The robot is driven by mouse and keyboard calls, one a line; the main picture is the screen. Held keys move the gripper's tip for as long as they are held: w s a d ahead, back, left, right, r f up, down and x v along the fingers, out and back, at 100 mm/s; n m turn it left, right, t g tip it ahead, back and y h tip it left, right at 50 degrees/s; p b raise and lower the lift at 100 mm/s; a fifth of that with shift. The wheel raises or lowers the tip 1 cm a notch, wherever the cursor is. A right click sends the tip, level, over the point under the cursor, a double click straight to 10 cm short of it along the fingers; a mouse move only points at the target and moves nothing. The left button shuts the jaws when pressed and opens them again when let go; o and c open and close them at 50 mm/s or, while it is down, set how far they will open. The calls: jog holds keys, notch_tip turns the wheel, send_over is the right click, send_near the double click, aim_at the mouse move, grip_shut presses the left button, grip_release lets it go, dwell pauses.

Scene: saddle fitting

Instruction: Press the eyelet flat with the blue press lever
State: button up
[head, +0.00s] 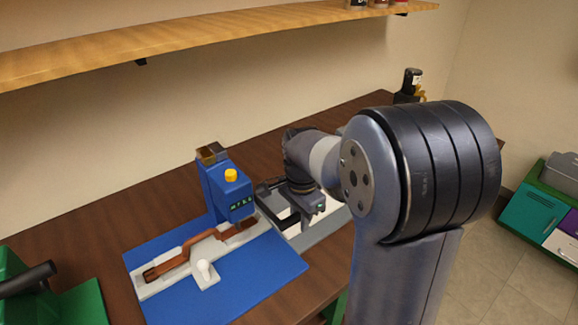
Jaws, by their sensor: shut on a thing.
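The blue press (222,190) stands upright at the back of a blue base plate (262,281), with a yellow knob on top and a small green-marked panel on its front. A brown leather strap (175,262) lies along a pale fixture (152,287) on the plate, its right end close under the press head. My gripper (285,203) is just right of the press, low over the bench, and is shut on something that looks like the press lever. The fingertips and the held part are too small and dark to make out clearly. The eyelet cannot be made out.
A white knob (204,268) stands at the fixture's front. A pale tray (316,232) lies under my gripper. A green object (70,303) with a black handle is at front left. A wooden shelf (150,47) runs above. The brown bench (100,222) is clear at back left.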

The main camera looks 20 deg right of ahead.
jog(key=shift+s, duration=0.2)
jog(key=shift+o, duration=0.2)
jog(key=shift+w+r+p, duration=0.15)
jog(key=shift+r+p, duration=1.35)
